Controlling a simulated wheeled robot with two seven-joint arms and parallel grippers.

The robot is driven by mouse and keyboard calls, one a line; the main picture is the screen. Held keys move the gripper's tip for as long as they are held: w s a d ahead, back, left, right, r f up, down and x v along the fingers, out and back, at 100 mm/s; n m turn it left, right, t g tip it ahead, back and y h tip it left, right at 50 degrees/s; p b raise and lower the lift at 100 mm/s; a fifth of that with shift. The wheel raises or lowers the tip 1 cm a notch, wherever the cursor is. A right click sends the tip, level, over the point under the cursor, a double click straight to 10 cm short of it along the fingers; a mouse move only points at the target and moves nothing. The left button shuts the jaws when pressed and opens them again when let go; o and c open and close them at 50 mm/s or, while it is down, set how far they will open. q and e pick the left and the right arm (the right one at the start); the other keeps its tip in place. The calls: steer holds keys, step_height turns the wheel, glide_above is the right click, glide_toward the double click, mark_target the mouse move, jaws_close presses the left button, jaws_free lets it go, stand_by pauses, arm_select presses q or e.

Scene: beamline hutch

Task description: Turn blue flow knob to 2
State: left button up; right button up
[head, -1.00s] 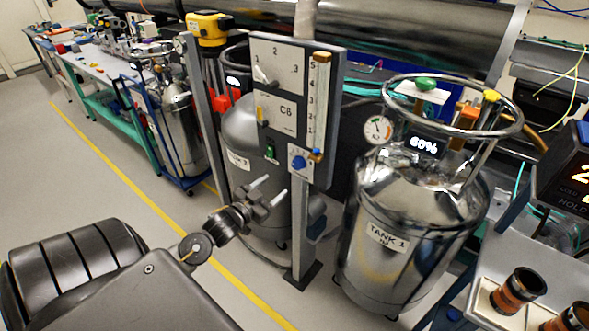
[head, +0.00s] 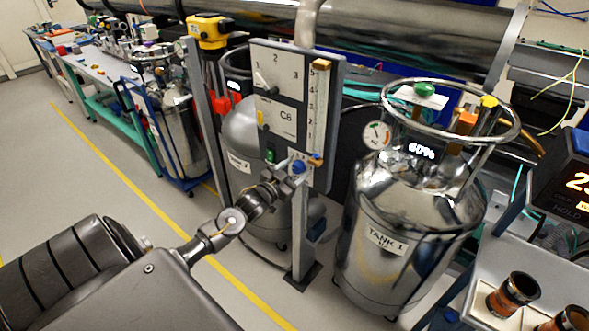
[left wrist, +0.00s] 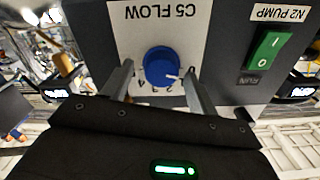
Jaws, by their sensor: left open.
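The blue flow knob (head: 298,167) sits low on the grey control panel (head: 339,100). In the left wrist view the round blue knob (left wrist: 160,67) shows upside down, under a C5 FLOW label (left wrist: 160,12). Its white pointer mark lies toward the lower right of the picture. Small scale digits show beside it, partly hidden and hard to read. My left gripper (head: 287,177) is at the knob. In the left wrist view the open left gripper (left wrist: 157,72) has one finger on each side of the knob, seemingly not closed on it. My right gripper is not in view.
A green N2 PUMP switch (left wrist: 268,50) is close beside the knob. The panel also carries a white selector (head: 266,85) and a vertical scale with an orange slider (head: 317,159). Tank 1 (head: 400,225) stands to the right; another tank (head: 243,135) stands behind the post.

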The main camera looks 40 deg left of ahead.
arm_select(q)
steer(key=shift+w, duration=0.15)
steer(key=shift+c, duration=0.2)
steer(key=c, duration=1)
steer(key=shift+o, duration=0.2)
steer(key=shift+m, duration=1.2)
steer(key=m, duration=0.3)
steer(key=shift+d+f+m, duration=0.1)
steer(key=shift+m, duration=0.2)
steer(key=m, duration=0.4)
steer(key=shift+f, duration=0.1)
steer(key=shift+d+m, duration=0.1)
steer(key=shift+m, duration=0.7)
